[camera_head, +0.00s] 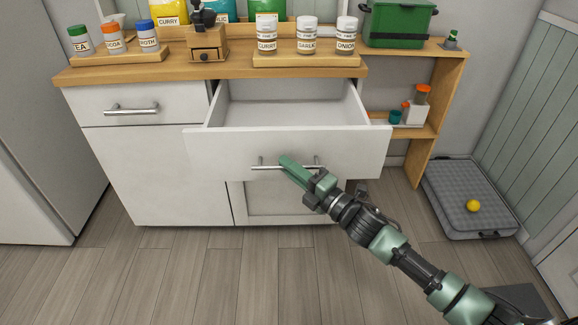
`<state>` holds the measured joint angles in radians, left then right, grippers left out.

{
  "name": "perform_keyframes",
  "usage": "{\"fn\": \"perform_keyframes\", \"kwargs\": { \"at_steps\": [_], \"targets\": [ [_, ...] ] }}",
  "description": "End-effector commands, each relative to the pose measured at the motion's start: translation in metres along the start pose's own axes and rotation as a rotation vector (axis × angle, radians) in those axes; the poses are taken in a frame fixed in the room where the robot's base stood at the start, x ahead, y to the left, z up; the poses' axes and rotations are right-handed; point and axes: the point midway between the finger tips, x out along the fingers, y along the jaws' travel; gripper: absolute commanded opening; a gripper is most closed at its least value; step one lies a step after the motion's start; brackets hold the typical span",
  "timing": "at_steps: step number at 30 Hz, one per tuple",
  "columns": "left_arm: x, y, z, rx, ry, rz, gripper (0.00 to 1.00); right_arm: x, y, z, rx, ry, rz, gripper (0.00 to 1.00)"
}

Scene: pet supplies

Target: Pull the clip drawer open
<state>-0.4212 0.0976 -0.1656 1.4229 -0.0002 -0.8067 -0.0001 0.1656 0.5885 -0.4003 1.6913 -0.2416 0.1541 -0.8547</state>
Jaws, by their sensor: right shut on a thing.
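The drawer (350,148) with the white front stands pulled out from the cabinet under the wooden counter, and the part of its inside that shows looks empty. A silver bar handle (262,167) runs across its front. My right gripper (287,162) is shut on this handle near its middle, and its green fingers hide part of the bar. My right arm comes in from the lower right. My left gripper is not in view.
A shut drawer (130,103) is at left. A grey pet bed (470,185) with a yellow ball (473,205) lies at right. The floor in front is clear.

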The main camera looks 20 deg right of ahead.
Motion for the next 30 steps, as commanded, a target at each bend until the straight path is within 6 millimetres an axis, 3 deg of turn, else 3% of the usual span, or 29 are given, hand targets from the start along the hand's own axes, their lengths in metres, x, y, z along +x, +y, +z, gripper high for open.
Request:
{"fn": "perform_keyframes", "kwargs": {
  "at_steps": [2,3,5,16,30],
  "targets": [
    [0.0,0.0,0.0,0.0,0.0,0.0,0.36,0.0,-0.001,0.001,0.0,-0.001,-0.002,0.0],
    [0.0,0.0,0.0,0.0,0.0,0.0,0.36,0.0,-0.001,0.001,0.0,-0.001,-0.002,0.22],
    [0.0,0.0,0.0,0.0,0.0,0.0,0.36,0.0,-0.001,0.001,0.0,-0.001,-0.002,0.32],
    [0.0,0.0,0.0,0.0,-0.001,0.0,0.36,-0.005,-0.001,0.0,0.001,-0.001,-0.002,0.32],
    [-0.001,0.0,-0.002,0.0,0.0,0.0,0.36,-0.073,-0.002,0.0,0.002,-0.001,-0.003,0.32]
  ]
}}
